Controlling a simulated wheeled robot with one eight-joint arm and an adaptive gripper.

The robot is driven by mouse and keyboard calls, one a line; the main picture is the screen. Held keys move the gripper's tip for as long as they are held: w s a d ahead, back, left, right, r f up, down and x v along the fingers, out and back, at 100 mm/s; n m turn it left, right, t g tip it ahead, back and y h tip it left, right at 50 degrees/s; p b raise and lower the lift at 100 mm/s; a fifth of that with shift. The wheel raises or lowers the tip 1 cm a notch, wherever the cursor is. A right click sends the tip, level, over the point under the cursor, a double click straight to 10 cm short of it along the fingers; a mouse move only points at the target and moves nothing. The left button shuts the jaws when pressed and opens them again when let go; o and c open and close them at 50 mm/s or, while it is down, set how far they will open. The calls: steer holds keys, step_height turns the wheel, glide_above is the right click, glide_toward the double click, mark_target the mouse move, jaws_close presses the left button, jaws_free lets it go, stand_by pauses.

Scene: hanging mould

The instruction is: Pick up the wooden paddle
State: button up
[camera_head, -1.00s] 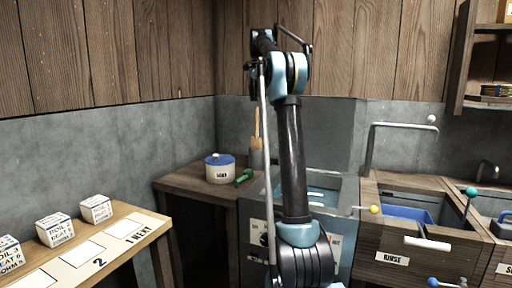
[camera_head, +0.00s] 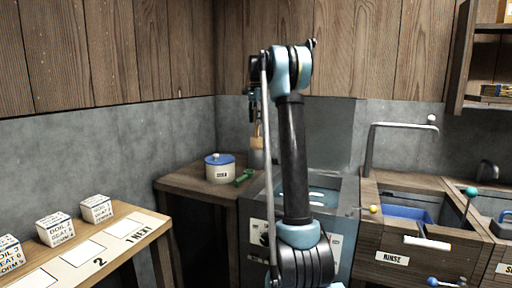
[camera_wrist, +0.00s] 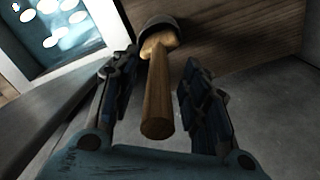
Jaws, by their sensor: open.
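The wooden paddle (camera_head: 259,142) stands upright in a grey holder (camera_head: 256,159) at the back corner of the wooden counter. In the wrist view its handle (camera_wrist: 158,95) points toward the camera, and its lower end goes into the dark round holder (camera_wrist: 160,22). My gripper (camera_head: 255,116) is at the top of the paddle. In the wrist view the open fingers stand on either side of the handle, with a gap visible on both sides. The part of the paddle inside the holder is hidden.
A white pot with a blue lid (camera_head: 220,167) and a green object (camera_head: 244,177) stand near the holder. A metal basin of water (camera_head: 322,190) is to the right. A grey wall (camera_head: 170,140) is close behind. Lettered blocks (camera_head: 55,228) sit on the left table.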

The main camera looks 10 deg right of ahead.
steer(key=shift+f, duration=0.9)
jaws_close()
steer(key=shift+r, duration=0.1)
